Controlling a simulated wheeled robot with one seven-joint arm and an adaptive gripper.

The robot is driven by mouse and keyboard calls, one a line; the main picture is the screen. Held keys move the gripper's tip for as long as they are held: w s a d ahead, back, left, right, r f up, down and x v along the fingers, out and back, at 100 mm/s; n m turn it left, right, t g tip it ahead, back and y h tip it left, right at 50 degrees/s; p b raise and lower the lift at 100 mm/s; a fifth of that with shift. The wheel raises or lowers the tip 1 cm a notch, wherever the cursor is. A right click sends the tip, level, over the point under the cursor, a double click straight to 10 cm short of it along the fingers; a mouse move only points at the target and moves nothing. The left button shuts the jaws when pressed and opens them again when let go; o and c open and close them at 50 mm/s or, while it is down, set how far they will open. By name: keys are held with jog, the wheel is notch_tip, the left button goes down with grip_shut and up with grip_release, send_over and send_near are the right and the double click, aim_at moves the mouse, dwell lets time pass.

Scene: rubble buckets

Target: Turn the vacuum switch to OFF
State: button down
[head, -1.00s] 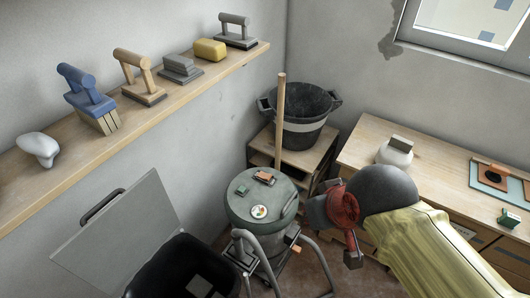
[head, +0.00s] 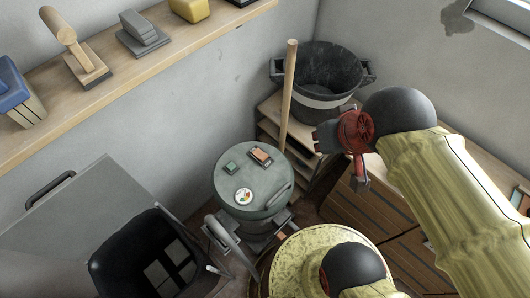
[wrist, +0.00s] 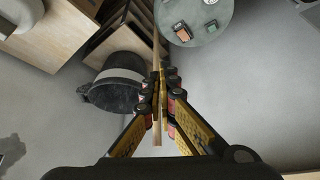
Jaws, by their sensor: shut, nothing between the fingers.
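The vacuum is a grey-green drum; its round lid (head: 228,192) is in the middle of the head view and at the top of the wrist view (wrist: 197,8). An orange piece on a dark plate (head: 260,155), likely the switch, sits on the lid; it also shows in the wrist view (wrist: 182,31). Its exact position is too small to read. A small green block (head: 231,168) and a round dial (head: 243,196) are beside it. My gripper (wrist: 162,78) is shut and empty, apart from the lid. In the head view its fingertips are not clearly visible.
A wooden pole (head: 288,95) stands behind the vacuum. A black bucket (head: 318,80) stands on a wooden shelf unit. A black bin (head: 110,265) is at lower left. A wall shelf (head: 120,75) holds tools. A wooden cabinet (head: 340,215) is right of the vacuum.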

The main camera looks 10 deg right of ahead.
jog(key=w+a+f+n+g+y, duration=0.15)
jog(key=w+a+f+n, duration=0.3)
jog(key=w, duration=0.45)
jog(key=w+a+f+n+g+y, duration=0.1)
jog(key=w+a+f+n, duration=0.3)
jog(key=f, duration=0.8)
jog(key=w+a+f+n+g+y+b, duration=0.1)
jog(key=w+a+f+n, duration=0.3)
jog(key=w+f+n, duration=0.5)
notch_tip(320, 180, down, 3)
jog(key=w, duration=0.2)
jog(key=shift+w, duration=0.4)
jog(key=shift+a, duration=0.1)
jog(key=b, duration=0.4)
send_over(256, 155)
jog(key=f, duration=0.6)
jog(key=shift+d+f, duration=0.3)
jog(key=shift+d, duration=0.05)
jog(key=shift+s+d+f+b, duration=0.2)
jog(key=shift+s+f+b, duration=0.2)
jog(key=shift+f+b, duration=0.45)
jog(key=shift+s+d+f+b, duration=0.1)
jog(key=shift+s+f+b, duration=0.1)
jog(key=shift+b, duration=0.65)
